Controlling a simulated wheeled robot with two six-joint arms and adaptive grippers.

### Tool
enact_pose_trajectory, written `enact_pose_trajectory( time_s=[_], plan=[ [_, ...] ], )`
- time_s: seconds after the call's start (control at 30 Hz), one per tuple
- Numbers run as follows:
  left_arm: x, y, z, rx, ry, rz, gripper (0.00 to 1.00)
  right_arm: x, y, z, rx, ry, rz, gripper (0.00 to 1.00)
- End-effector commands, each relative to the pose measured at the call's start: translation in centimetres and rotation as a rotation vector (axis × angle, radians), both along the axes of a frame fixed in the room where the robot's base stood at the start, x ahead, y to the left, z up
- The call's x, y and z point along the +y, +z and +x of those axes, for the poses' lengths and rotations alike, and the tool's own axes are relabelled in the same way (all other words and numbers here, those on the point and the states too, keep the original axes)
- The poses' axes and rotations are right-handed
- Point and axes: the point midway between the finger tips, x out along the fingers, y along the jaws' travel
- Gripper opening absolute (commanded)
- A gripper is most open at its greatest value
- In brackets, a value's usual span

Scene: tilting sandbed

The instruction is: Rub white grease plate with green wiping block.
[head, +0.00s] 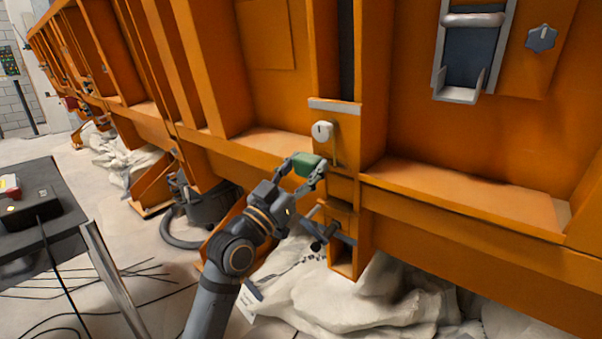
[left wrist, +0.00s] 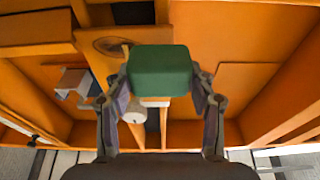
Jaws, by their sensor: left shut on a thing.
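The green wiping block (head: 308,165) is held between the fingers of my left gripper (head: 303,175), in front of the orange frame's upright. In the left wrist view the green block (left wrist: 160,72) sits between both fingertips of the left gripper (left wrist: 160,85). A pale flat strip (head: 335,105) crosses the upright above the block and may be the white grease plate; I cannot tell for certain. A white round knob (head: 322,130) is just above the block. The block looks apart from the strip. My right gripper is not in view.
A grey metal bracket (head: 470,60) and a blue-grey dial (head: 541,38) are on the orange panel at right. A dark table (head: 30,235) stands at left. Pale sacks (head: 350,300) lie below the frame, and cables run across the floor.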

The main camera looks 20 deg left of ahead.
Motion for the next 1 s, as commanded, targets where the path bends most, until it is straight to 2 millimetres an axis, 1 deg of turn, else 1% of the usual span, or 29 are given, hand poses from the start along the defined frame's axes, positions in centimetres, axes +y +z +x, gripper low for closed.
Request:
enact_pose_trajectory(
  time_s=[0.53,1.0],
  plan=[
    [-0.01,0.0,0.05,0.0,0.0,0.0,0.3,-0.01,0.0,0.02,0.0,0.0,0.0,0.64],
    [-0.26,0.13,0.93,0.0,0.001,-0.002,0.3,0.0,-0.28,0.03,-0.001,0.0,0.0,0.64]
  ],
)
